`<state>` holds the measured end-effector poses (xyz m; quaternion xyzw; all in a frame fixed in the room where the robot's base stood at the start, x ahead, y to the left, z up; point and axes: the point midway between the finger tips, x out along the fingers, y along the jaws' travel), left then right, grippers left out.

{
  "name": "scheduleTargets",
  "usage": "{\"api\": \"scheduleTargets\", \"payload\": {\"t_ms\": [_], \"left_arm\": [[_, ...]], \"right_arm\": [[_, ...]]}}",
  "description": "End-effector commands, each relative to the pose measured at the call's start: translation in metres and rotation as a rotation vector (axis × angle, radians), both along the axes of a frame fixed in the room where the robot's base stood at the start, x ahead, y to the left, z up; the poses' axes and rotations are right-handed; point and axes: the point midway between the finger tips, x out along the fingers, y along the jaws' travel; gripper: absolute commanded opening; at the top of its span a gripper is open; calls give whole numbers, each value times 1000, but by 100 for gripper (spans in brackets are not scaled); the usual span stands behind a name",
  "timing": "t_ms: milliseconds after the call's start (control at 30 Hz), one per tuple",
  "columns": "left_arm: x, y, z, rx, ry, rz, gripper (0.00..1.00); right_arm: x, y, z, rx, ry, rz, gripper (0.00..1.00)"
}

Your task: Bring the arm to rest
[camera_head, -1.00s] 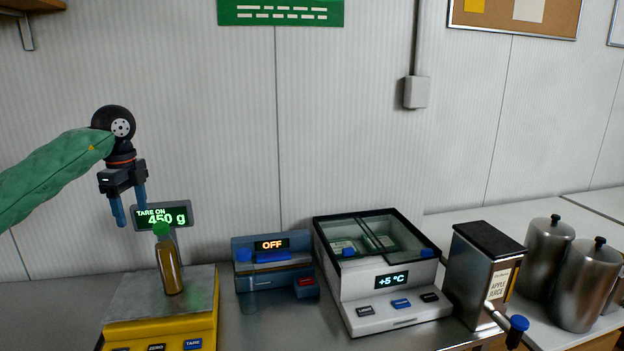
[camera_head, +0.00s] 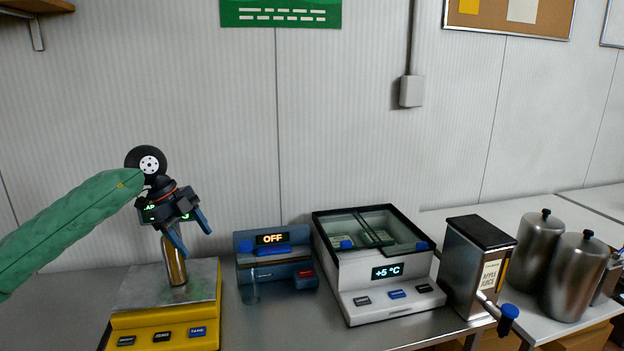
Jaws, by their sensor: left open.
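My left gripper (camera_head: 190,232) comes in from the left on a green-sleeved arm. It is open, its two blue fingers pointing down and to the right. It is empty, in front of the scale's display and over the top of the bottle as seen here. The bottle (camera_head: 175,264), with brownish-yellow contents, stands upright on the plate of the yellow scale (camera_head: 160,340). The bottle's upper part is partly hidden by a finger; whether they touch I cannot tell. The scale's green display is mostly hidden by the gripper. My right gripper is not in view.
Right of the scale stand a blue device (camera_head: 275,270) reading OFF, a white cooler (camera_head: 395,304) reading +5 °C, an apple juice dispenser (camera_head: 465,265) and metal canisters (camera_head: 570,282).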

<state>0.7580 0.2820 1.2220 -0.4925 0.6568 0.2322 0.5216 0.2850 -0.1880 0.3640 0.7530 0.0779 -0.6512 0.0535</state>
Motion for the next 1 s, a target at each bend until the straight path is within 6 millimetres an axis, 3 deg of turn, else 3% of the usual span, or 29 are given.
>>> {"api": "scheduleTargets", "payload": {"t_ms": [200, 400, 500, 733, 1000], "left_arm": [[-20, -97, -31, -341, -77, -174, 63], [-44, -170, -35, -682, -175, -244, 63], [-55, -197, -32, -846, -228, -241, 63], [-72, -233, -18, -1189, -360, -127, 63], [-76, -231, -14, -1474, -508, 182, 63]], "right_arm": [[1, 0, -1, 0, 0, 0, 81], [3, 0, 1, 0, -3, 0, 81], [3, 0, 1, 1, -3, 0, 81], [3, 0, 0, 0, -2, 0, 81], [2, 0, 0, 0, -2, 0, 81]]}}
